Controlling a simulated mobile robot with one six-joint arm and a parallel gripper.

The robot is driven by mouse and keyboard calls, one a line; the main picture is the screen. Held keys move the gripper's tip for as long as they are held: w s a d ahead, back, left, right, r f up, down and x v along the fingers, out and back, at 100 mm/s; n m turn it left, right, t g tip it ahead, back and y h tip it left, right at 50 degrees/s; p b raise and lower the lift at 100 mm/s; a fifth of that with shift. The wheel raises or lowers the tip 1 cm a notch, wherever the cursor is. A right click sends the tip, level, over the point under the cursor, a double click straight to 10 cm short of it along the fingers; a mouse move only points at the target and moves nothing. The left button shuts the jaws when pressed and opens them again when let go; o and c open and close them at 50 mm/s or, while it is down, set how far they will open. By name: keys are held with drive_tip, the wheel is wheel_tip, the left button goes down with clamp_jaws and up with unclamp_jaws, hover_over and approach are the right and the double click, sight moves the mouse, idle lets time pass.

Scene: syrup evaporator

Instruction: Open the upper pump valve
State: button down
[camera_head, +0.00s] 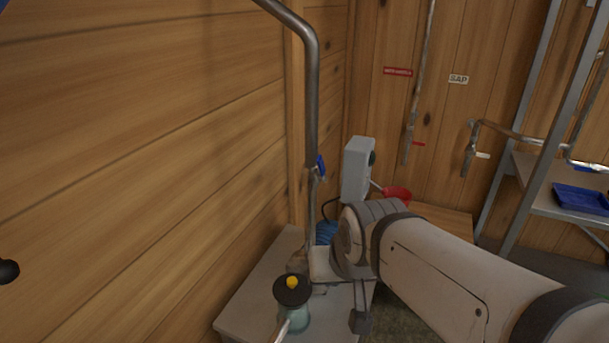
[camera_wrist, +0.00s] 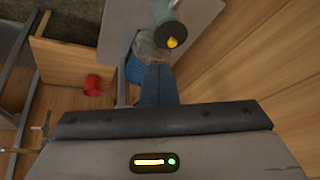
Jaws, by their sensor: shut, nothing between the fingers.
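A small blue valve handle (camera_head: 320,165) sits on the vertical grey metal pipe (camera_head: 311,110) beside the wood wall in the head view. It stands roughly upright along the pipe. I cannot make out this handle in the wrist view. Below it stands a pump with a black cap and yellow knob (camera_head: 292,283); the yellow knob also shows in the wrist view (camera_wrist: 172,42). My gripper (camera_wrist: 158,72) is shut and empty, with its fingers together in the wrist view. In the head view my arm reaches in from the right, and my wrist is below the valve handle, apart from it.
The pump stands on a grey-topped stand (camera_head: 250,300) against the wall. A grey box (camera_head: 357,168) and a red container (camera_head: 397,195) are behind my arm. A metal shelf with a blue tray (camera_head: 580,198) stands at the right. Pipes hang on the back wall.

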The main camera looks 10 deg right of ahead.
drive_tip(key=w+a+f+m+t+y+b, duration=0.2)
drive_tip(key=w+a+m+t+b, duration=0.3)
drive_tip(key=w, duration=0.6)
drive_tip(key=m+t+h+b, duration=1)
drive_tip(key=m+h, duration=0.6)
drive_tip(key=m, duration=0.3)
approach(319, 168)
drive_tip(key=x, duration=0.6)
drive_tip(key=shift+w+d+r, duration=0.15)
drive_tip(key=shift+w+r, duration=0.05)
drive_tip(key=shift+w, duration=0.1)
